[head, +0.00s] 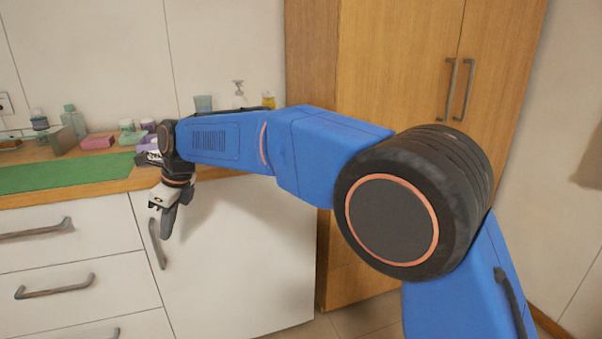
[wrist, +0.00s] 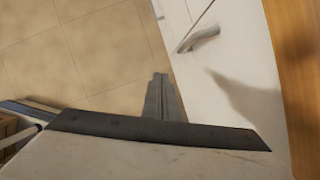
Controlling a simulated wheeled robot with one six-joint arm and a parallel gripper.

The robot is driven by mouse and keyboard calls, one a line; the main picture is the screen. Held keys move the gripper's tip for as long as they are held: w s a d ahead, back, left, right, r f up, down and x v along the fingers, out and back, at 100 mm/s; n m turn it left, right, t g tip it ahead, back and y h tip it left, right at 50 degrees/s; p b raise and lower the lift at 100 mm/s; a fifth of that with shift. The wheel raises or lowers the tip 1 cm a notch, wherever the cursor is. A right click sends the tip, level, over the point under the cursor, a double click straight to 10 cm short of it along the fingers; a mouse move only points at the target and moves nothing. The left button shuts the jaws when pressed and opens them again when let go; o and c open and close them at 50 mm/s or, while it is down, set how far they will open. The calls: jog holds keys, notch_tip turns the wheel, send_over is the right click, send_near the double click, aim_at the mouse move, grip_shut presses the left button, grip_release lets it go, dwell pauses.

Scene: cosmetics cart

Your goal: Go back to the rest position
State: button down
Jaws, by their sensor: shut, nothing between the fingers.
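My gripper (head: 170,218) hangs at the end of my blue arm, pointing down in front of the white cabinet door, just off the counter's front edge. It is shut and holds nothing. In the wrist view its closed fingers (wrist: 160,98) show against the tiled floor and the white cabinet front. My arm stretches from the lower right across the head view and hides part of the counter.
The wooden counter (head: 115,187) carries a green mat (head: 60,173), a pink block (head: 97,142) and several bottles by the wall. A handle (head: 157,244) sticks out near my gripper. A tall wooden cabinet (head: 395,60) stands behind my arm. The floor (wrist: 90,50) below is clear.

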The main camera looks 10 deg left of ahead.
jog(key=w+d+r+n+t, duration=0.1)
jog(key=w+d+r, duration=0.15)
jog(key=d, duration=0.55)
jog(key=w+d+r+n, duration=0.1)
jog(key=w+d+r, duration=0.1)
jog(key=w+d, duration=0.35)
jog(key=w+d+r+n+t, duration=0.1)
jog(key=d+r+n, duration=0.1)
jog(key=d, duration=0.7)
jog(key=d+r+n+t, duration=0.1)
jog(key=d+r+n, duration=0.15)
jog(key=d, duration=1.85)
jog(key=s+d+f+n+t+h, duration=0.15)
jog(key=s+d, duration=0.25)
jog(key=d, duration=0.6)
jog(key=s+d+f+n+h, duration=0.1)
jog(key=s+d+f+n, duration=0.2)
jog(key=d, duration=0.7)
jog(key=s+d+f+n+h, duration=0.1)
jog(key=s+d+f+n, duration=0.1)
jog(key=s+d+f, duration=0.2)
jog(key=s+d+f+n+t, duration=0.1)
jog(key=s+d+f+n, duration=0.2)
jog(key=s+d, duration=0.7)
jog(key=shift+s+d+f+h, duration=0.2)
jog(key=shift+s+f+h, duration=0.15)
jog(key=shift+s+f, duration=0.65)
